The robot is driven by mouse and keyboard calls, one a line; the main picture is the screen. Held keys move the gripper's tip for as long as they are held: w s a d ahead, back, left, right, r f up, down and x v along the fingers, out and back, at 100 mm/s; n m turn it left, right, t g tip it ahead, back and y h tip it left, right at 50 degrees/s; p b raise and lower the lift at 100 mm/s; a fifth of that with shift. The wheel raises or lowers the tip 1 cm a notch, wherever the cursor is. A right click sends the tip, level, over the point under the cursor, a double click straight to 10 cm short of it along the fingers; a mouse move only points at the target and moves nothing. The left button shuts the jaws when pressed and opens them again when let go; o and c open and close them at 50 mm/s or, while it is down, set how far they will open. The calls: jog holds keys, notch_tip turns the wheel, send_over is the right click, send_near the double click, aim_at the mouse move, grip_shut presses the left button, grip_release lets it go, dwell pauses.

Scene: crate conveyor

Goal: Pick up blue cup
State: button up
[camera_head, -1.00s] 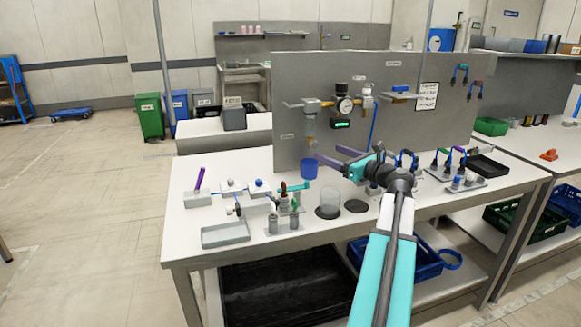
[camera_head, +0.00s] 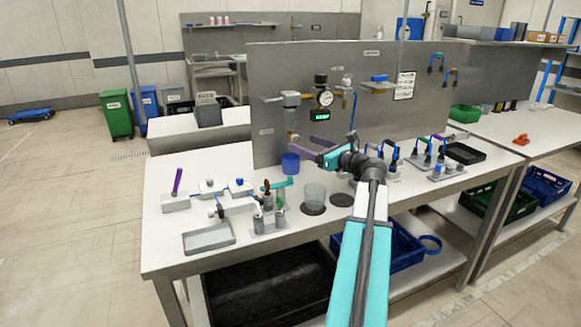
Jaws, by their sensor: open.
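The blue cup (camera_head: 290,163) stands upright on the white workbench (camera_head: 160,232), close to the grey back panel. My gripper (camera_head: 304,146) has purple fingers and reaches in from the right. Its fingers are open and appear just above and to the right of the cup's rim. I cannot tell the exact depth between fingers and cup. Nothing shows between the fingers.
A clear beaker (camera_head: 315,196) stands on a dark disc in front of the cup, beside a second dark disc (camera_head: 342,200). A valve fixture (camera_head: 268,208) and grey tray (camera_head: 209,238) stand to the left. The gauge (camera_head: 325,98) hangs on the panel (camera_head: 262,105).

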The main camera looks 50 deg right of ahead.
send_near(291, 156)
jog(key=shift+w+a+r+b, duration=0.1)
jog(key=shift+a+r+b, duration=0.15)
jog(key=shift+a, duration=0.3)
jog(key=shift+w+a+r+b, duration=0.15)
jog(key=shift+a+r, duration=0.2)
jog(key=shift+a, duration=0.2)
jog(key=shift+w, duration=0.6)
jog(key=shift+w, duration=3.1)
jog(key=shift+c, duration=0.4)
jog(key=c, duration=1.2)
jog(key=shift+o, duration=0.2)
